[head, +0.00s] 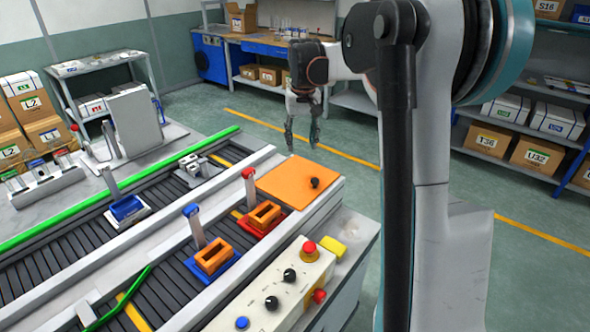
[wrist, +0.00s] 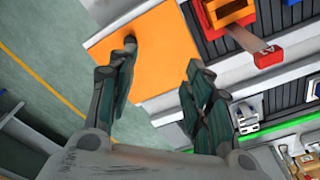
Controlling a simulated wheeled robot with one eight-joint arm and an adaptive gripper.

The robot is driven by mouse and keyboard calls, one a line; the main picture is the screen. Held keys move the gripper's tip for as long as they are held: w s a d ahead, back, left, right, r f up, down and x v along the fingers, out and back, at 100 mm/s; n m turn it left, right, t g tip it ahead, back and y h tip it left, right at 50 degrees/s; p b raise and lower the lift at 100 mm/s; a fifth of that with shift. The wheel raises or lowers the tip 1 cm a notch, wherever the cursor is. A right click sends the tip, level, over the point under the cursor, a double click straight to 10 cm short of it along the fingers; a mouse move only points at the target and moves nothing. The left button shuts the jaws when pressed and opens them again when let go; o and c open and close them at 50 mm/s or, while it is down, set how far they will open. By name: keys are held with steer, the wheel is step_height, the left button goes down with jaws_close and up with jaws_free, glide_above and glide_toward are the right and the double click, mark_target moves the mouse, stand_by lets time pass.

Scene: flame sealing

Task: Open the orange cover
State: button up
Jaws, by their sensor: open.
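The orange cover (head: 290,183) is a flat square panel at the far right end of the conveyor bench, lying closed. A small black knob (head: 315,183) stands near its right edge. My gripper (head: 302,140) hangs with fingers down, above and behind the cover in the head view, and holds nothing. In the wrist view, my gripper (wrist: 158,95) has its fingers spread apart. There the cover (wrist: 160,50) lies beyond the fingertips, and the black knob (wrist: 130,43) appears just past the left fingertip. I cannot tell whether that finger touches the knob.
Red (head: 262,218) and blue (head: 212,258) fixtures with orange blocks and upright levers stand near the cover. A control box (head: 275,285) with buttons and knobs is in front. Conveyor rollers (head: 70,255) run left. Open floor (head: 350,180) lies right of the bench.

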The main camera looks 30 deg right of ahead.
steer(key=g, duration=0.1)
glide_above(315, 179)
step_height(315, 179, down, 5)
steer(key=shift+m, duration=0.3)
step_height(315, 179, down, 14)
steer(key=b, duration=0.4)
steer(key=shift+s+a+r+b, duration=0.1)
steer(key=shift+b, duration=0.3)
jaws_close()
